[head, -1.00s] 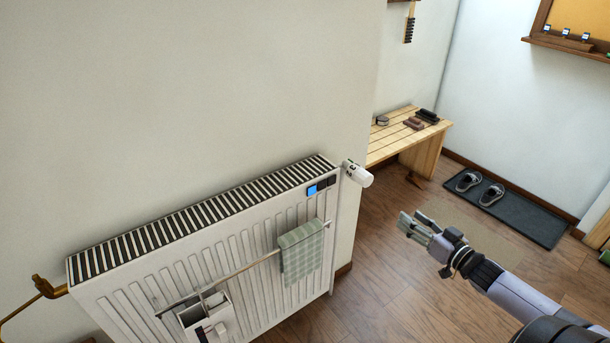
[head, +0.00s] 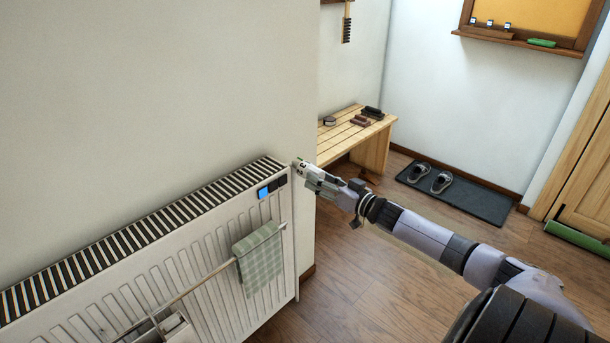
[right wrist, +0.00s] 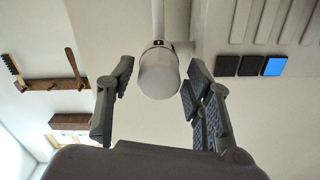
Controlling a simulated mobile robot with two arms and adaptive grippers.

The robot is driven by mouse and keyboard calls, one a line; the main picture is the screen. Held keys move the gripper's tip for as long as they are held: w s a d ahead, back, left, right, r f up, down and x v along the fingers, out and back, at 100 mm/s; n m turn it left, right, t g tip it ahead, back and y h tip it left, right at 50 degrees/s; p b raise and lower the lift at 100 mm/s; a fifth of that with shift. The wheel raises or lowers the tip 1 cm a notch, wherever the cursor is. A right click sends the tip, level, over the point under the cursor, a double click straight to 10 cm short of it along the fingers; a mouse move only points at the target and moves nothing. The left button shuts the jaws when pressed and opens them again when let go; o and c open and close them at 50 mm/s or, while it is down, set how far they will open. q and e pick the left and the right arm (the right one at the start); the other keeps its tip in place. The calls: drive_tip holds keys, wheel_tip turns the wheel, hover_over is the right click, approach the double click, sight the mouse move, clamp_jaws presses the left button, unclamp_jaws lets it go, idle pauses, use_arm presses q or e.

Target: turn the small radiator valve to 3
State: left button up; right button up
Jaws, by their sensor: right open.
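The small white radiator valve (head: 299,166) sits at the upper right corner of the white radiator (head: 200,262). In the head view my right gripper (head: 312,175) is at the valve and partly covers it. In the right wrist view the valve's rounded white head (right wrist: 158,75) lies between the two spread fingers of my right gripper (right wrist: 161,82), with a visible gap on both sides. Dark marks show on the valve's collar, but its setting cannot be read.
A green checked towel (head: 258,258) hangs on the radiator's rail. Square buttons (head: 272,188), one blue, are beside the valve. A wooden bench (head: 352,138) stands behind, and shoes (head: 431,178) lie on a dark mat (head: 475,198).

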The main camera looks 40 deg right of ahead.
sight(305, 171)
use_arm(q)
drive_tip(key=shift+a+r+b, duration=0.1)
drive_tip(key=shift+r+b, duration=0.55)
drive_tip(key=shift+r, duration=2.25)
use_arm(e)
drive_tip(key=shift+w+a, duration=0.15)
drive_tip(key=shift+w, duration=1.5)
drive_tip(key=shift+w+a, duration=0.15)
drive_tip(key=shift+w, duration=1.45)
drive_tip(key=shift+c, duration=0.4)
drive_tip(key=c, duration=0.8)
